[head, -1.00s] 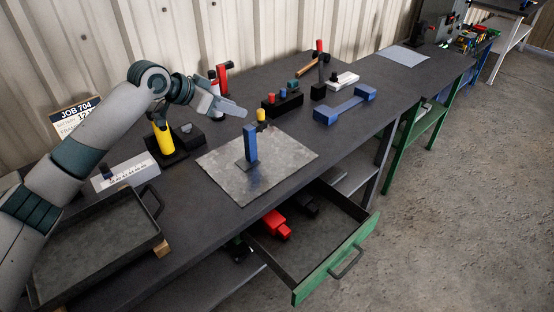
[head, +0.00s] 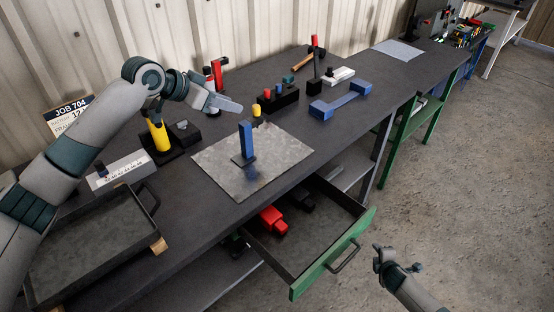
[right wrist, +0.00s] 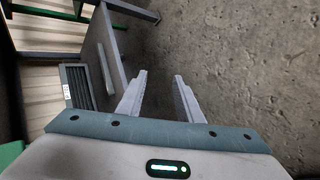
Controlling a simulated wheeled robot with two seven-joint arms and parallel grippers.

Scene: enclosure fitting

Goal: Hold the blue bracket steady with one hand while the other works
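A blue upright piece (head: 246,139) with a dark foot stands on the grey metal plate (head: 285,150). I cannot tell which is the bracket. My left gripper (head: 228,103) hovers above and behind the plate, apart from the upright piece. Its fingers show edge-on, so their gap is hidden. My right gripper (head: 394,258) is in front of the bench, right of the open drawer. In the right wrist view its fingers (right wrist: 160,88) are apart with nothing between them.
The green-fronted drawer (head: 335,256) stands open with red parts (head: 272,218) inside. A black tray (head: 95,245) is at the near left. A yellow cylinder (head: 159,135), a rack of coloured pegs (head: 279,100) and a hammer (head: 306,60) stand or lie behind the plate.

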